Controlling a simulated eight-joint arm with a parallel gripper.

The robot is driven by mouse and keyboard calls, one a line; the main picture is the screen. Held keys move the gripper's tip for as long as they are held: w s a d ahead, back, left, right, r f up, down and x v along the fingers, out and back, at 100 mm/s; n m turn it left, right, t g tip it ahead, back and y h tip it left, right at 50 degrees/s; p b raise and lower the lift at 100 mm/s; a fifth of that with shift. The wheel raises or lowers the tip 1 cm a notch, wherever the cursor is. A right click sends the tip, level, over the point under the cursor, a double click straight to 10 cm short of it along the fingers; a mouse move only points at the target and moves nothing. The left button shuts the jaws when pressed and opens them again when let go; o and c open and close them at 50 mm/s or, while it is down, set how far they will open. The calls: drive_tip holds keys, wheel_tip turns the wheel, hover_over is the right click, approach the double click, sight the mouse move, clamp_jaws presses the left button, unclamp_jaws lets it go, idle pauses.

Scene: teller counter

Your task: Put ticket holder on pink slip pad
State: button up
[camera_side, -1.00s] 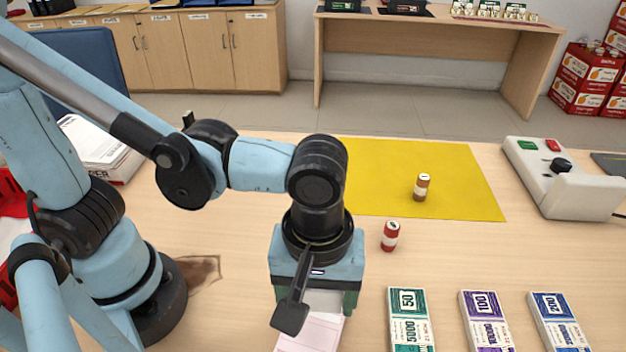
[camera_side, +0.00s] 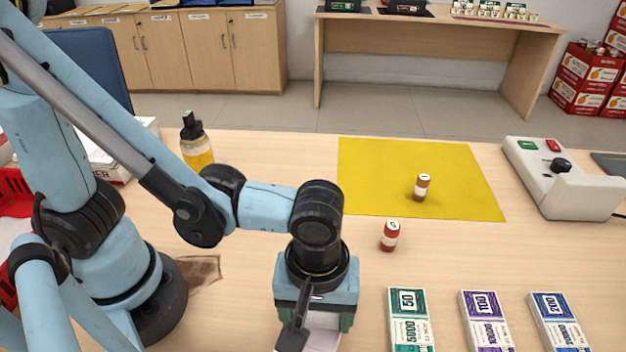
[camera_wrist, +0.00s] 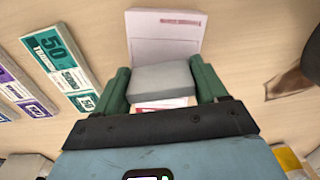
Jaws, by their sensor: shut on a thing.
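My gripper (camera_wrist: 163,86) has dark green fingers and is shut on the pale grey ticket holder (camera_wrist: 162,77), one finger at each side. The pink slip pad (camera_wrist: 165,38) is a whitish-pink rectangle, and the ticket holder covers its near part in the wrist view. I cannot tell whether the holder touches the pad or hangs just above it. In the side view my gripper (camera_side: 315,322) points down at the bottom edge, and its body and lever hide most of the holder and pad.
Banknote bundles (camera_side: 410,318) lie in a row to the right. A red roll (camera_side: 390,236) stands near the yellow mat (camera_side: 460,190), which bears a brown roll (camera_side: 421,187). A yellow bottle (camera_side: 196,150) stands behind my arm. A grey device (camera_side: 565,180) sits at far right.

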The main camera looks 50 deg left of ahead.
drive_tip(key=o, duration=1)
drive_tip(key=shift+o, duration=0.2)
wheel_tip(320, 180, up, 12)
drive_tip(key=w+a+f+m+t, duration=0.1)
drive_tip(key=w+a+m+t, duration=0.2)
drive_tip(key=a, duration=0.8)
drive_tip(key=w+a+m+t, duration=0.4)
drive_tip(key=w+a+m, duration=0.2)
drive_tip(key=a, duration=0.5)
drive_tip(key=shift+w+f, duration=0.35)
drive_tip(key=shift+f, duration=0.05)
drive_tip(key=shift+d, duration=0.1)
